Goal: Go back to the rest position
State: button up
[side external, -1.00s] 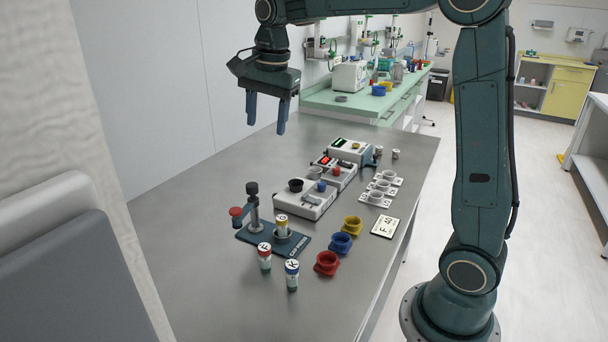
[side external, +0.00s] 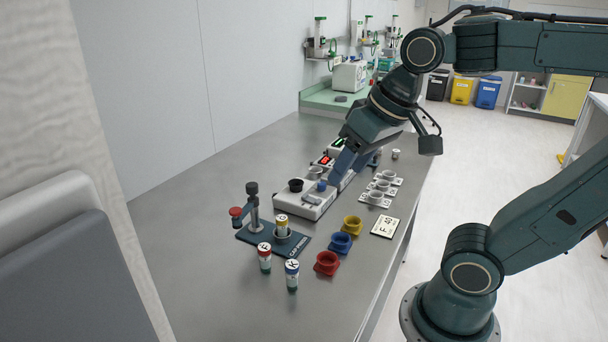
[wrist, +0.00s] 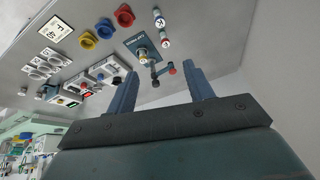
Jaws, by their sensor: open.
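My gripper (side external: 347,160) is above the far part of the steel table (side external: 190,240) in the side view, tilted, in front of the small white devices. In the wrist view its two fingers (wrist: 160,95) stand well apart with nothing between them. In that view the table things lie beyond the fingertips: the dark cap stand (wrist: 140,45), and the red, blue and yellow cups. My forearm hides part of the far devices in the side view.
On the table are a white device (side external: 306,205), a red cup (side external: 327,263), a blue cup (side external: 340,243), a yellow cup (side external: 353,225), a card (side external: 385,227) and two upright vials, one red-labelled (side external: 264,257), one blue-labelled (side external: 292,274). The left table area is clear.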

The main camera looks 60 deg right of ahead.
jog(key=s+n, duration=0.1)
jog(key=s+f, duration=0.1)
jog(key=s+f+n, duration=0.1)
jog(key=shift+s+a+f+n+t, duration=0.15)
jog(key=shift+a+f+n+t, duration=0.05)
jog(key=shift+a+n+t, duration=0.1)
